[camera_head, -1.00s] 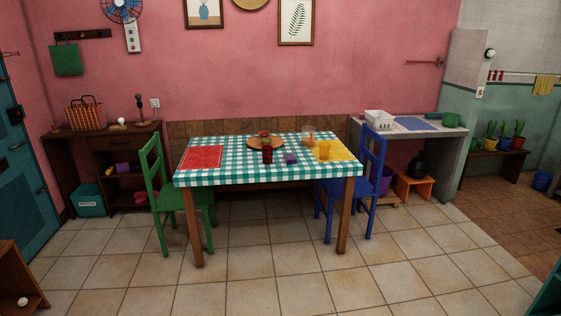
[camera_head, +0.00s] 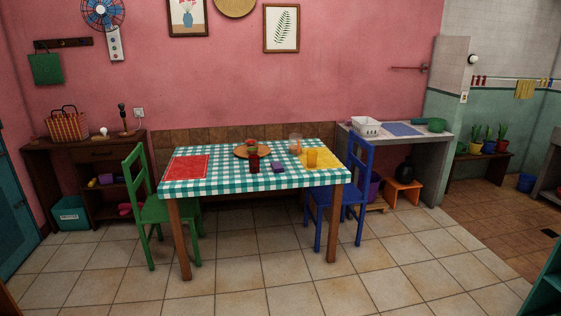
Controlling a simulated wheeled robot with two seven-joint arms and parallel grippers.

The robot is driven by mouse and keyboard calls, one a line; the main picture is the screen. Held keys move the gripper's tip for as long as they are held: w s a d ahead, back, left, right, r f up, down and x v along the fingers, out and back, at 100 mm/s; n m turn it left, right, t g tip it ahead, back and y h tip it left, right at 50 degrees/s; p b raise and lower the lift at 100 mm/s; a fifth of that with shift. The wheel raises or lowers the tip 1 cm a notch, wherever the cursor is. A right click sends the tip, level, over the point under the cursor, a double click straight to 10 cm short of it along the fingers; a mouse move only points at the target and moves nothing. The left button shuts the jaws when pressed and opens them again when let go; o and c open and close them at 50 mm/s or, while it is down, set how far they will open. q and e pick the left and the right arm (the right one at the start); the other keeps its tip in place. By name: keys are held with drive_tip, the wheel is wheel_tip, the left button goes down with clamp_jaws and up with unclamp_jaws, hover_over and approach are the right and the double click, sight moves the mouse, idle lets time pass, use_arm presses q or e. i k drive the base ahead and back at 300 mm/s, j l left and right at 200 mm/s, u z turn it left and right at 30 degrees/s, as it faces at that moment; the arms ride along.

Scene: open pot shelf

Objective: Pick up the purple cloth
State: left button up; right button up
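A small purple item (camera_head: 277,167), which looks like a folded cloth, lies on the checked tablecloth of the dining table (camera_head: 225,184). Neither of my grippers shows in the head view.
A green chair (camera_head: 150,212) stands at the table's left end and a blue chair (camera_head: 357,190) at its right end. The tiled floor (camera_head: 250,285) in front of the table is clear. A counter (camera_head: 438,165) stands at the right, with an orange stool (camera_head: 403,191) beneath.

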sight(277, 167)
drive_tip(key=i+z, duration=0.1)
drive_tip(key=i, duration=0.4)
drive_tip(key=i+z, duration=0.1)
drive_tip(key=i, duration=0.4)
drive_tip(key=i+j, duration=0.1)
drive_tip(key=i, duration=0.35)
drive_tip(key=i+z, duration=0.15)
drive_tip(key=i, duration=0.35)
drive_tip(key=i+j+z, duration=0.1)
drive_tip(key=i, duration=0.4)
drive_tip(key=i+j+z, duration=0.1)
drive_tip(key=i+j, duration=0.15)
drive_tip(key=i, duration=0.2)
drive_tip(key=i+j, duration=0.2)
drive_tip(key=i, duration=0.3)
drive_tip(key=i+j+z, duration=0.15)
drive_tip(key=i, duration=0.3)
